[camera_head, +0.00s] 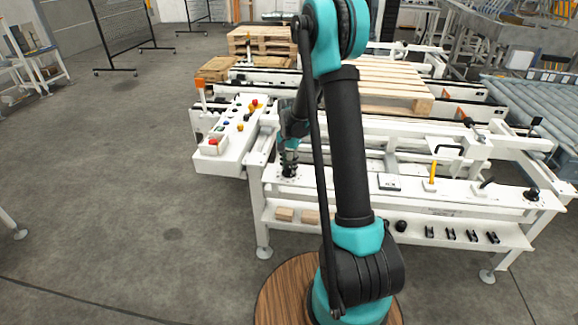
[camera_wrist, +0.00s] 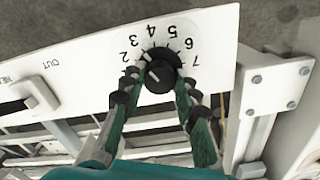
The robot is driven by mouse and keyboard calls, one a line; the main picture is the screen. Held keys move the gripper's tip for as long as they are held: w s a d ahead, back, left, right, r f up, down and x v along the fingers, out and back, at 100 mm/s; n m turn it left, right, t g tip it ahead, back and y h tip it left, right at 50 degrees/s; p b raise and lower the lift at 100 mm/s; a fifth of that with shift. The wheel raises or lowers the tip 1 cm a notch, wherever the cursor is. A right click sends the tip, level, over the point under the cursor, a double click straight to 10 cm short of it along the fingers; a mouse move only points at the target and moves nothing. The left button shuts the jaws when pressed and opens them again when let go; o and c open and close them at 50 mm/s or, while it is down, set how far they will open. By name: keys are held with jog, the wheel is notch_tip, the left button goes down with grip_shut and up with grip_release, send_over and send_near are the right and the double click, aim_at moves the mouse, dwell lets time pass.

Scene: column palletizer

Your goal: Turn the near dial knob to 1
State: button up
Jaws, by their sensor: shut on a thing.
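The near dial knob (camera_wrist: 160,72) is black and round, on a white panel with printed numbers from about 2 to 7 around it. A white pointer line on it slants toward the upper left, roughly on the 2 to 3 side; the exact number is hard to read. The 1 mark is not clearly visible, perhaps behind a finger. My gripper (camera_wrist: 158,88) has its two fingers on either side of the knob, shut on it.
A white button box (camera_head: 228,135) stands left of my gripper. A yellow-handled lever (camera_head: 433,172) and a black-knobbed control (camera_head: 531,193) are along the bench to the right. A lower shelf (camera_head: 375,226) holds small blocks.

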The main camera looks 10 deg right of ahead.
aim_at(290, 167)
jog(key=n, duration=1.2)
jog(key=shift+n, duration=0.4)
dwell(0.3)
jog(key=o, duration=1.2)
jog(key=shift+c, duration=0.2)
notch_tip(290, 167, up, 12)
jog(key=shift+s+d, duration=0.1)
